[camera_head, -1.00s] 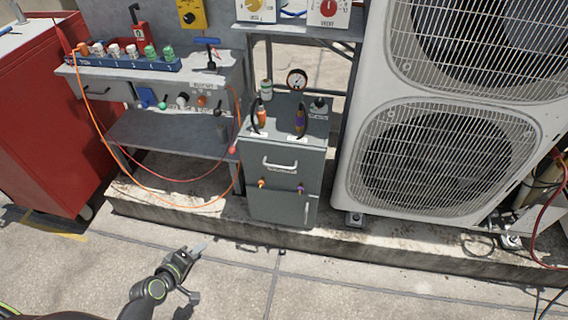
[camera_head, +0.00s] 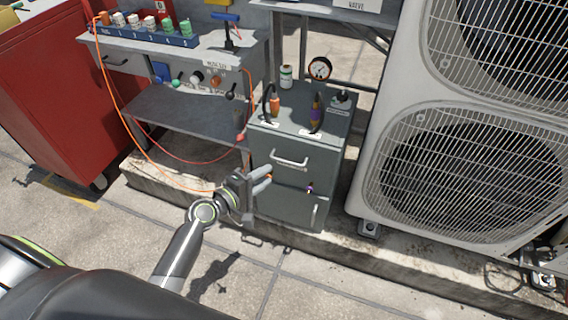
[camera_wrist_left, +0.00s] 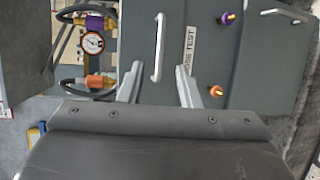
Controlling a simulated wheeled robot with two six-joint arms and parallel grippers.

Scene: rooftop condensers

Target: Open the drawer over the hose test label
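The grey cabinet (camera_head: 338,178) stands on the concrete ledge. Its upper drawer has a pale bar handle (camera_head: 289,160), and the drawer looks shut. In the left wrist view the handle (camera_wrist_left: 158,48) shows ahead of my fingers, and the HOSE TEST label (camera_wrist_left: 190,45) lies beside it. I cannot make out the label in the head view. My left gripper (camera_head: 267,178) is at the cabinet's left front, lower left of the handle. In the left wrist view my left gripper (camera_wrist_left: 158,88) is open and empty, apart from the handle. My right gripper is not in view.
An orange knob (camera_wrist_left: 216,91) and a purple knob (camera_wrist_left: 227,18) stick out of the cabinet front beside the label. A gauge (camera_head: 319,68) and hose fittings are on top. A condenser (camera_head: 375,150) stands right; a workbench with an orange hose (camera_head: 115,110) is left.

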